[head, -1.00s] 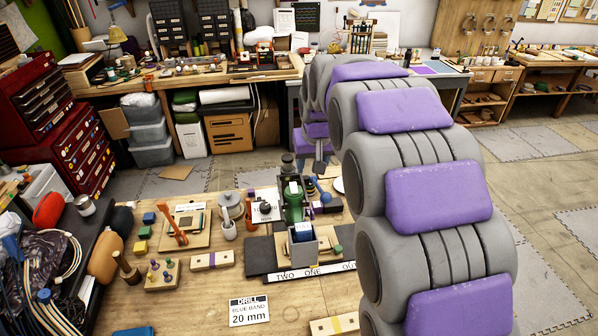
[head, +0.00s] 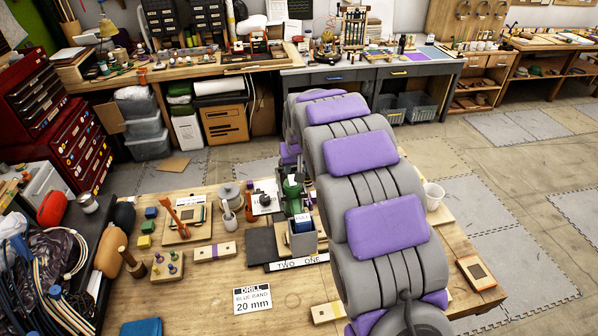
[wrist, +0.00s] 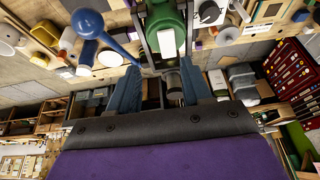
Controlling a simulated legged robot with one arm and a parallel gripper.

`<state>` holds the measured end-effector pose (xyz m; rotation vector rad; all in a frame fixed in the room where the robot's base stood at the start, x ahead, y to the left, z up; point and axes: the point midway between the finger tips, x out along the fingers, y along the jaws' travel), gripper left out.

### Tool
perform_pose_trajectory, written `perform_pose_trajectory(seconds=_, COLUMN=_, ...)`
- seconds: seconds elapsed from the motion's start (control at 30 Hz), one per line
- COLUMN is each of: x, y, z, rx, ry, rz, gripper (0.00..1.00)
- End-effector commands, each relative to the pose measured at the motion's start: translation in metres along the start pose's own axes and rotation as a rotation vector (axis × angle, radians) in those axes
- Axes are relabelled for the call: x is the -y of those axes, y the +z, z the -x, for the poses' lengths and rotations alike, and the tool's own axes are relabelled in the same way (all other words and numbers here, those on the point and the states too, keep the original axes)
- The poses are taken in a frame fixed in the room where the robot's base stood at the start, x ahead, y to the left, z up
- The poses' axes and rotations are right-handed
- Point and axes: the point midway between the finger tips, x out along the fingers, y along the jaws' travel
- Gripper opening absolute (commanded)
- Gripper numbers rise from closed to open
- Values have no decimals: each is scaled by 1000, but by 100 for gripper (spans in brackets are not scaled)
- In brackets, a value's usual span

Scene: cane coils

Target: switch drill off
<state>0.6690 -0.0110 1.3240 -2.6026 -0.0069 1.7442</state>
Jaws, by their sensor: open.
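The drill press (head: 291,197) has a green body and stands on the wooden bench beside my arm in the head view. Its green body (wrist: 166,22) is at the top of the wrist view. A white panel with a black knob (head: 264,200) stands left of the drill; it also shows in the wrist view (wrist: 208,12), partly cut off. A blue ball-ended lever (wrist: 90,25) is at the upper left there. My gripper (wrist: 160,88) is open and empty, its blue-grey fingers apart below the drill in the picture. My arm hides the gripper in the head view.
A grey block (head: 302,240) with a blue-marked part stands in front of the drill, above a "TWO ONE" strip. A drill card (head: 253,299) lies on the bench (head: 200,290). A white cup (head: 433,196) is right of my arm. Cables and bottles crowd the left.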

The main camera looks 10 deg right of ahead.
Motion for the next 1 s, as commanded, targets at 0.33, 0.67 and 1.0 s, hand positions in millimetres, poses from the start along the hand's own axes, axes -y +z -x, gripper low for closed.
perform_pose_trajectory(seconds=0.33, x=-13, y=0, z=-44, rx=0, ry=-9, rz=-2, gripper=49)
perform_pose_trajectory(seconds=0.67, x=-16, y=0, z=-52, rx=0, ry=-11, rz=-5, gripper=49)
perform_pose_trajectory(seconds=1.0, x=-5, y=0, z=-50, rx=-1, ry=-2, rz=0, gripper=33)
